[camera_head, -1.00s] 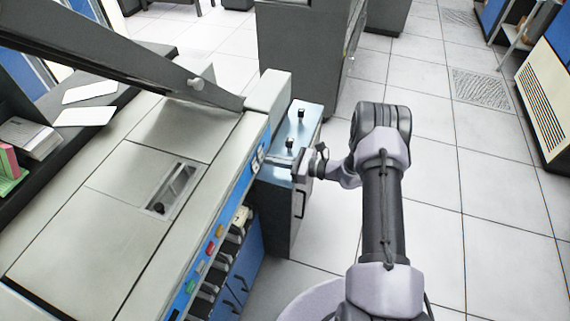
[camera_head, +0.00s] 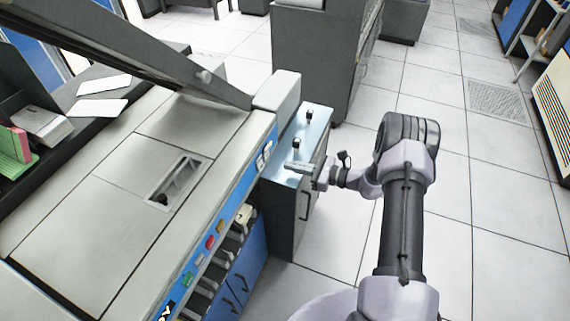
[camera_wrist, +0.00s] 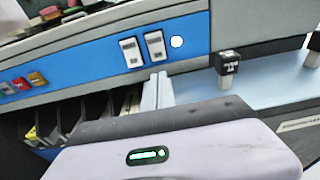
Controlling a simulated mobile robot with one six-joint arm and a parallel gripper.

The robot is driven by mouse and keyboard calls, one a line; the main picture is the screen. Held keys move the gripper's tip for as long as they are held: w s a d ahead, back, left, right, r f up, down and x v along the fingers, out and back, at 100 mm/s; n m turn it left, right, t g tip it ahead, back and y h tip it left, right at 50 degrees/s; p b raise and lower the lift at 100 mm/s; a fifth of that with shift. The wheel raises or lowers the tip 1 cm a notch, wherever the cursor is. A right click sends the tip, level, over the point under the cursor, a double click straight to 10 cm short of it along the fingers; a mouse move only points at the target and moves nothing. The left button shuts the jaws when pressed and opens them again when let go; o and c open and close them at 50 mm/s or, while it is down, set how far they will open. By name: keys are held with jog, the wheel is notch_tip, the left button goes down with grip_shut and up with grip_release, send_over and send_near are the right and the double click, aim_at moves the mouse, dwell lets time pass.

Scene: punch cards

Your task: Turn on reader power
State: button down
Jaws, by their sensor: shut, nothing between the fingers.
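The reader is the large beige machine (camera_head: 95,215) at the left in the head view, with a blue front panel (camera_wrist: 80,70) in the wrist view. Two white rocker switches, a left one (camera_wrist: 131,52) and a right one (camera_wrist: 155,46), sit side by side on that panel. A round white light (camera_wrist: 177,42) is just right of them. Which switch is power, and its position, I cannot tell. My gripper (camera_head: 298,166) is shut and empty, over the blue-topped side unit, a short gap right of the panel. Its fingers (camera_wrist: 158,88) point up toward the switches, below them.
The side unit's pale blue top (camera_head: 318,130) carries two black knobs, one (camera_head: 296,144) close to my gripper. Coloured buttons (camera_wrist: 22,84) and card slots lie along the panel to the left. Open tiled floor (camera_head: 480,200) lies to the right.

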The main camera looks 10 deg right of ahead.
jog(key=s+d+f+p, duration=0.1)
jog(key=s+d, duration=0.3)
jog(key=d, duration=0.2)
jog(key=shift+s+d+p, duration=0.3)
jog(key=shift+s+d, duration=0.05)
jog(key=s+a+r+n+g+h, duration=0.1)
jog(key=s+a+r+n+g, duration=0.2)
jog(key=r, duration=0.4)
jog(key=s+a+r+n+g+h, duration=0.1)
jog(key=a+r+n+g, duration=0.1)
jog(key=a+r+n, duration=0.4)
jog(key=s+a+r+n+g+h, duration=0.1)
jog(key=s+a+r+n+g, duration=0.15)
jog(key=r, duration=0.65)
jog(key=s+a+r+n+t+h, duration=0.1)
jog(key=s+r+n+h, duration=0.3)
jog(key=s, duration=0.6)
jog(key=s+a+r+n+t+h, duration=0.1)
jog(key=s+r+n+t+h, duration=0.1)
jog(key=s+r+n+h, duration=0.2)
jog(key=s+r+n, duration=0.1)
jog(key=s+r, duration=0.2)
jog(key=s, duration=0.3)
jog(key=shift+s+t, duration=0.25)
jog(key=shift+t, duration=0.1)
jog(key=shift+d, duration=0.1)
